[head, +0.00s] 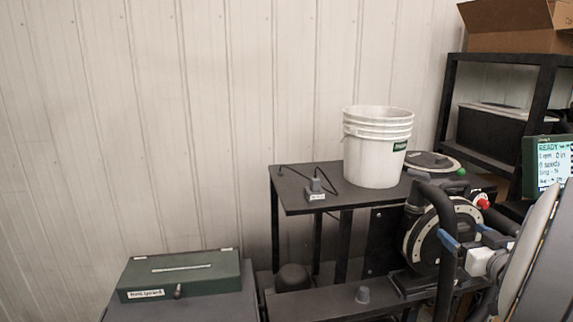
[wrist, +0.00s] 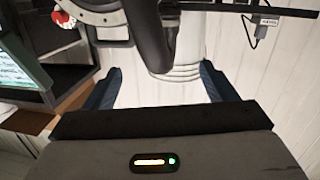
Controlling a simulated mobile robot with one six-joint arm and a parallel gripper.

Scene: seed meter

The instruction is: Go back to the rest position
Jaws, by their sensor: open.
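My gripper (head: 466,236) is at the lower right of the head view, in front of the seed meter (head: 412,244), a round black housing with a pale ring. In the wrist view my gripper (wrist: 158,76) shows two blue fingers spread apart with nothing held between them. The seed meter (wrist: 98,18) and a thick black tube (wrist: 152,35) lie beyond the fingers in that view. My arm hides part of the meter stand in the head view. I cannot tell the exact gap between the fingers and the meter.
A white bucket (head: 376,150) stands on the black table (head: 309,207) beside a small plugged device (head: 316,189). A display (head: 555,163) reading READY and a shelf (head: 492,160) are at right. A green box (head: 180,273) sits lower left. The wall area at left is clear.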

